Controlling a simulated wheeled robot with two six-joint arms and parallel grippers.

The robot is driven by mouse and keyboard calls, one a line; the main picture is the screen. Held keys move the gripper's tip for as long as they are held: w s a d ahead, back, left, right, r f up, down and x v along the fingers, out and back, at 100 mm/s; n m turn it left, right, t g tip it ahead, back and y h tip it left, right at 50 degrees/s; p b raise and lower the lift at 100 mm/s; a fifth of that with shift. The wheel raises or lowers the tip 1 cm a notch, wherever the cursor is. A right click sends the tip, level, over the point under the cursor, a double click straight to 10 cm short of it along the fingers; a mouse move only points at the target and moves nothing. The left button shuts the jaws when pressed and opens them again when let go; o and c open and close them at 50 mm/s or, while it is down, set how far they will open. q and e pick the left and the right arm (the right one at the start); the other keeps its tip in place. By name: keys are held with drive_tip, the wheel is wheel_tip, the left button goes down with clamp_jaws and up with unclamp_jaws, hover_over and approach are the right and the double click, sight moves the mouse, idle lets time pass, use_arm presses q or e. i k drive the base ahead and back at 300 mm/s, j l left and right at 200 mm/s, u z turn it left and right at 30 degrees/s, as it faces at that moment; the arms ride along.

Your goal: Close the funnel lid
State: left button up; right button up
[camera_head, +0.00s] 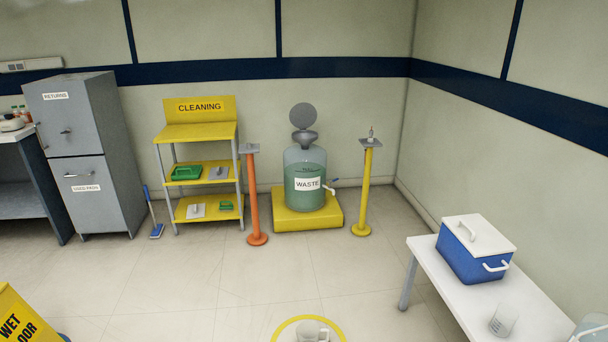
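The grey round funnel lid (303,116) stands raised, nearly upright, above the grey funnel (305,138). The funnel sits in the neck of the waste carboy (305,170), a clear vessel with green liquid and a WASTE label. The carboy stands on a yellow base (306,222) by the back wall, well away from me. Neither of my grippers is in view.
An orange post (253,200) stands left of the carboy and a yellow post (366,195) right of it. A yellow cleaning shelf (199,132) and grey cabinet (85,150) are further left. A white table (425,262) with a blue cooler (470,262) is at right. The middle floor is mostly clear, with a yellow ring (285,328) in front.

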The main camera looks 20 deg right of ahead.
sight(302, 115)
drive_tip(key=i+z, duration=0.25)
drive_tip(key=i+j+u, duration=0.15)
drive_tip(key=i+u, duration=0.2)
drive_tip(key=i, duration=0.15)
drive_tip(key=i+u, duration=0.35)
drive_tip(key=i, duration=0.15)
drive_tip(key=i+l+u, duration=0.1)
drive_tip(key=i+u, duration=0.25)
drive_tip(key=i, duration=0.15)
drive_tip(key=i+z, duration=0.45)
drive_tip(key=i+j+z, duration=0.15)
drive_tip(key=i+z, duration=0.25)
drive_tip(key=i, duration=0.3)
drive_tip(key=i+j+z, duration=0.3)
drive_tip(key=i+z, duration=0.15)
drive_tip(key=i+l+z, duration=0.25)
drive_tip(key=z, duration=0.2)
drive_tip(key=i+z, duration=0.95)
drive_tip(key=i+j+z, duration=0.25)
drive_tip(key=z, duration=0.2)
drive_tip(key=i+l+z, duration=0.3)
drive_tip(key=i, duration=0.45)
drive_tip(key=i+j+z, duration=0.1)
drive_tip(key=i+z, duration=0.15)
drive_tip(key=i, duration=0.5)
drive_tip(key=u, duration=1.8)
